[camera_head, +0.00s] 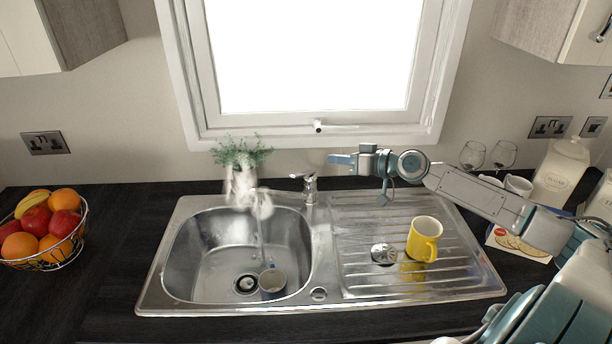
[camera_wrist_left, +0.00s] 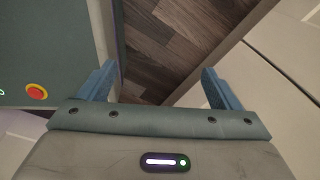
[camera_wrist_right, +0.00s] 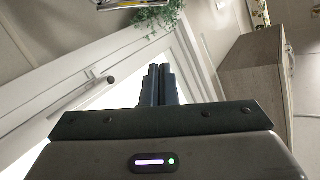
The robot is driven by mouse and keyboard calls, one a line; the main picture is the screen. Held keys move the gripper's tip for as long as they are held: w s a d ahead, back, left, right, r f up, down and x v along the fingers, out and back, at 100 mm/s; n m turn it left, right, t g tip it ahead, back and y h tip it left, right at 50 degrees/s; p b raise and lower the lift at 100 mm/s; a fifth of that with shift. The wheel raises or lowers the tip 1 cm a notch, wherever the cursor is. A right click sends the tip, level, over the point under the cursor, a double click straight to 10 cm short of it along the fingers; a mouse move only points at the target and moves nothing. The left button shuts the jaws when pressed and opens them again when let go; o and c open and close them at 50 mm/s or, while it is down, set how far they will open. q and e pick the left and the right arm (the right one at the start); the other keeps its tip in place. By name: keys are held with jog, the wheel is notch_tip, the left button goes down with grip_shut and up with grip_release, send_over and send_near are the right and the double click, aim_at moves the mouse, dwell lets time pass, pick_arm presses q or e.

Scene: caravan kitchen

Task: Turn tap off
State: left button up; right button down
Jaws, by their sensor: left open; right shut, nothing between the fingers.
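The chrome tap (camera_head: 309,188) stands at the back of the steel sink (camera_head: 182,265), its lever on top and its spout reaching left over the basin. A thin stream of water (camera_head: 258,235) runs from the spout, with white steam or spray around it. My right gripper (camera_head: 333,160) is shut and empty, pointing left, above and slightly right of the tap lever and apart from it. Its closed fingers also show in the right wrist view (camera_wrist_right: 158,82). My left gripper (camera_wrist_left: 160,82) is open and empty over the wooden floor, out of the head view.
A grey cup (camera_head: 272,282) is in the basin and a yellow mug (camera_head: 422,241) on the drainer. A potted plant (camera_head: 241,156) stands behind the spout below the window (camera_head: 318,127). A fruit basket (camera_head: 45,238) is at left; wine glasses (camera_head: 488,155) and a canister (camera_head: 561,170) at right.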

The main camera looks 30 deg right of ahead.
jog(key=w+f+b, duration=0.1)
jog(key=w, duration=0.1)
jog(key=p, duration=0.3)
send_over(303, 174)
jog(key=s, duration=0.2)
jog(key=f, duration=0.1)
pick_arm(q)
jog(key=shift+w+a+b, duration=0.2)
jog(key=shift+w+b, duration=0.4)
jog(key=shift+w, duration=0.85)
pick_arm(e)
jog(key=shift+a+f, duration=0.2)
jog(key=shift+f, duration=1.8)
